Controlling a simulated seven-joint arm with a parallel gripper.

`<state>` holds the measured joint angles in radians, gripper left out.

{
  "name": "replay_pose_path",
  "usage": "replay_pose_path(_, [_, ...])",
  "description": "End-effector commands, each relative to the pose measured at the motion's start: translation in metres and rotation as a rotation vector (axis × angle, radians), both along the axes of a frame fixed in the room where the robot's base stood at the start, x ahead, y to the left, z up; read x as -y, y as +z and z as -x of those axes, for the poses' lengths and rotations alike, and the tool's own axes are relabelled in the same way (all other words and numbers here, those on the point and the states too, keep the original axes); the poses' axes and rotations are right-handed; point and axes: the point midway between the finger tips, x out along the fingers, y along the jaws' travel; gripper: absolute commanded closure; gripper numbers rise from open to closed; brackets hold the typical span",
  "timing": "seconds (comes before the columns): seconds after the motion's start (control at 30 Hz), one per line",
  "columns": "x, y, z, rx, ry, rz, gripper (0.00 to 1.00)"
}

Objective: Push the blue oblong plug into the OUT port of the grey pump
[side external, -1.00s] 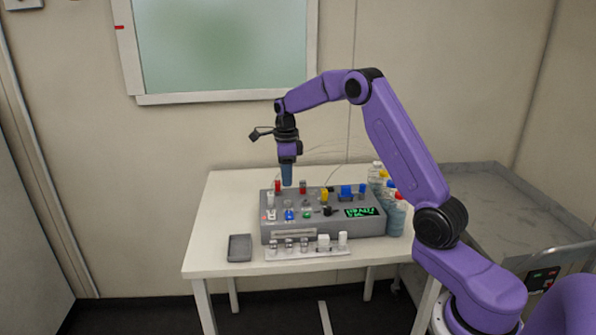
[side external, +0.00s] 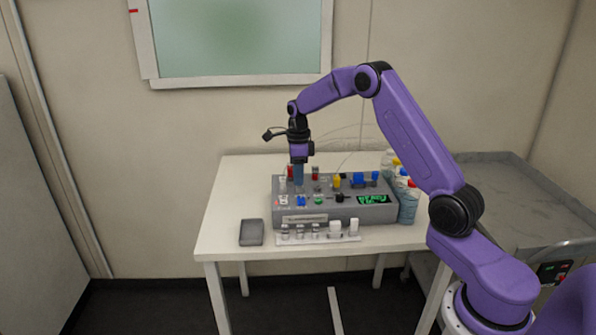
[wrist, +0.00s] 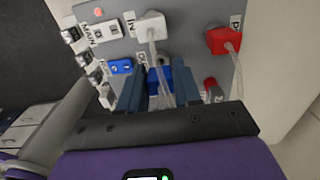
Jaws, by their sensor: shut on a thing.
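My gripper (wrist: 158,88) is shut on the blue plug (wrist: 158,76), which sits between its two blue-grey fingers. A clear tube runs from the plug toward the camera. The grey pump (side external: 330,215) is the box on the white table. In the side view my gripper (side external: 298,184) points straight down at the rear left of the box's top. In the wrist view a white plug (wrist: 150,24) sits by the IN label. A partly hidden label lies beside the held plug. The OUT port and the plug's lower end are hidden, so I cannot tell how deep the plug sits.
A red plug (wrist: 222,40) with a tube stands right of the held plug. A small blue connector (wrist: 121,66) is to its left. A rack (side external: 318,238) of vials and a dark tray (side external: 252,232) lie in front. Bottles (side external: 409,205) stand at the right.

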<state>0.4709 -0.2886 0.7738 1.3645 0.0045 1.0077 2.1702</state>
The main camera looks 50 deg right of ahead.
Motion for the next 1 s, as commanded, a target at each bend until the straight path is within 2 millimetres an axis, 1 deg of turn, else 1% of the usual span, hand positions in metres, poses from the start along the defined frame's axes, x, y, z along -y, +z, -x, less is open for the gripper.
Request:
replay_pose_path(0.3, [-0.0001, 0.0000, -0.0001, 0.000, 0.001, 0.000, 0.99])
replay_pose_path(1.0, [-0.0003, -0.0087, 0.0000, -0.001, 0.001, -0.001, 0.99])
